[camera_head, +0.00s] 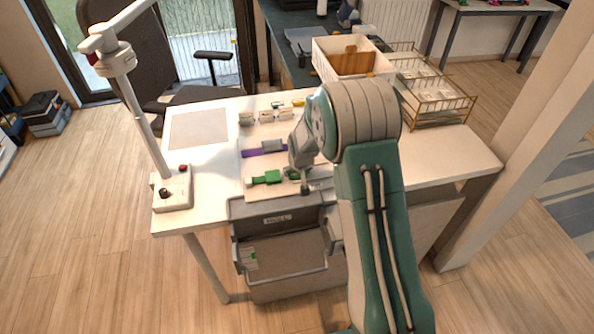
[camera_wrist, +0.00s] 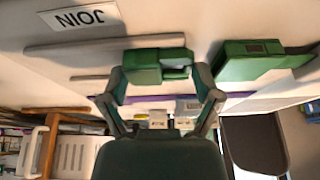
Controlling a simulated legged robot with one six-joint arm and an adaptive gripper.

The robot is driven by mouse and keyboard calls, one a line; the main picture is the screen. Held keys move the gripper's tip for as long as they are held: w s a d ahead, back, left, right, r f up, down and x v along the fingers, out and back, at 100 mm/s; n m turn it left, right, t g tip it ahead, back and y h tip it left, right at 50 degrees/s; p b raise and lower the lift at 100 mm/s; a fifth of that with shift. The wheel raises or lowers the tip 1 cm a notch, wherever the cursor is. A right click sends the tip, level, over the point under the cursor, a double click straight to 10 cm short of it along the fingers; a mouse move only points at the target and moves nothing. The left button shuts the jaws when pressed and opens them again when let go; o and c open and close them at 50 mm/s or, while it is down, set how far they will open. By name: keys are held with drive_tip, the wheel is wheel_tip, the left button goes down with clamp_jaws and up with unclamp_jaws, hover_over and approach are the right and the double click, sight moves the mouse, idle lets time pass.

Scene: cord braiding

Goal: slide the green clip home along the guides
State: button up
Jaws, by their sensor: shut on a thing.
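In the wrist view, my gripper (camera_wrist: 157,83) is shut on a dark green clip (camera_wrist: 156,62), one finger at each side. The clip sits beside pale guide rails (camera_wrist: 85,45) that run on to the left in this view. A second green block (camera_wrist: 250,62) with a green strap lies to the right, with a small gap to my finger. In the head view, the second green block (camera_head: 272,177) lies on the white board, left of my gripper (camera_head: 294,175). My wrist hides most of the held clip and the guides there.
A purple strap with a grey clip (camera_head: 271,146) lies behind the green pieces. A control box (camera_head: 173,189) with a post stands at the table's left. A grey bin (camera_head: 280,250) sits at the front.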

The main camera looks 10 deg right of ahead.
drive_tip(key=o, duration=0.5)
drive_tip(key=shift+r, duration=0.1)
idle(0.3)
drive_tip(key=shift+v, duration=2.95)
